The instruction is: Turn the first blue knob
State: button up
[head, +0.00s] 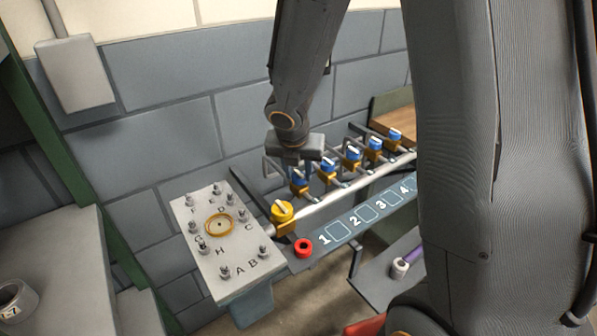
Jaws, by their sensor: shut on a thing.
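A row of several blue knobs with white pointers runs along a pale pipe on brass-coloured valve bodies. The first blue knob (299,185) is the one nearest the yellow knob, at the left end of the blue row. My gripper (299,172) comes down from above and is shut on this knob. The fingers hide much of the knob's top, so its pointer angle is hard to tell. The second blue knob (328,165) stands just right of my gripper, apart from it.
A yellow knob (282,211) stands left of the blue row. A grey plate (228,271) with lettered studs and a yellow ring is at left. A block wall stands close behind.

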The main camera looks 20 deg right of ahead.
jog(key=shift+m, duration=0.3)
jog(key=m, duration=0.1)
jog(key=m+g+h, duration=0.1)
jog(key=m, duration=0.1)
jog(key=shift+w+a+m, duration=0.1)
jog(key=shift+a+m, duration=0.05)
jog(key=shift+m, duration=0.15)
jog(key=m+g+h+p, duration=0.1)
jog(key=m, duration=0.3)
jog(key=shift+w+m+p, duration=0.1)
jog(key=shift+m+p, duration=0.2)
jog(key=shift+p, duration=0.1)
jog(key=m+g, duration=0.1)
jog(key=m, duration=0.1)
jog(key=m+g+p, duration=0.1)
jog(key=m, duration=0.1)
jog(key=shift+w+m+h, duration=0.15)
jog(key=shift+m+h, duration=0.15)
jog(key=m+g, duration=0.1)
jog(key=m, duration=0.3)
jog(key=shift+w+g, duration=0.15)
jog(key=shift+g, duration=0.25)
jog(key=shift+m, duration=0.3)
jog(key=o, duration=1)
jog(key=shift+y, duration=0.4)
